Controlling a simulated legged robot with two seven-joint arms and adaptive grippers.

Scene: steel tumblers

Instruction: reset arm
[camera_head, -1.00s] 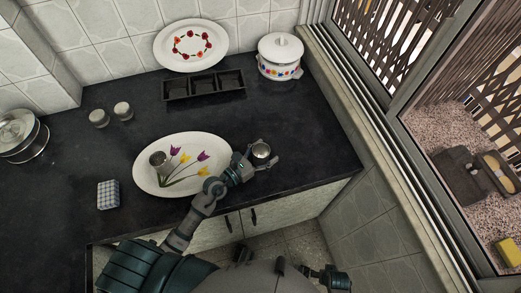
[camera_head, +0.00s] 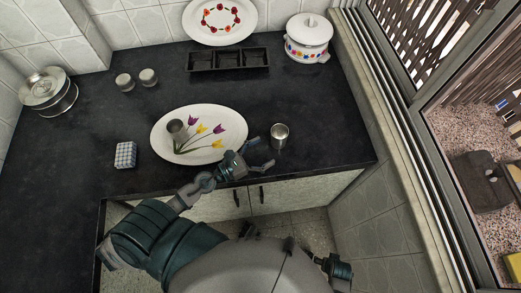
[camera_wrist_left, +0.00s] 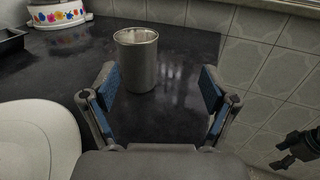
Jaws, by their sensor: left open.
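A steel tumbler (camera_head: 279,136) stands upright on the dark counter, right of the oval platter. It also stands beyond my fingers in the left wrist view (camera_wrist_left: 137,62). My left gripper (camera_head: 262,155) is open and empty, just to the lower left of this tumbler and apart from it. Its two spread fingers show in the left wrist view (camera_wrist_left: 158,88). A second steel tumbler (camera_head: 176,131) is on the left part of the white tulip platter (camera_head: 225,112). My right gripper (camera_head: 338,271) is low at the right, beyond the counter's front edge; its jaws are unclear.
A black tray with compartments (camera_head: 228,69) and a white lidded pot (camera_head: 308,40) stand at the back. Two small shakers (camera_head: 136,80), a checked box (camera_head: 125,155) and a steel pot (camera_head: 48,94) are at the left. A window borders the right. The counter right of the near tumbler is clear.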

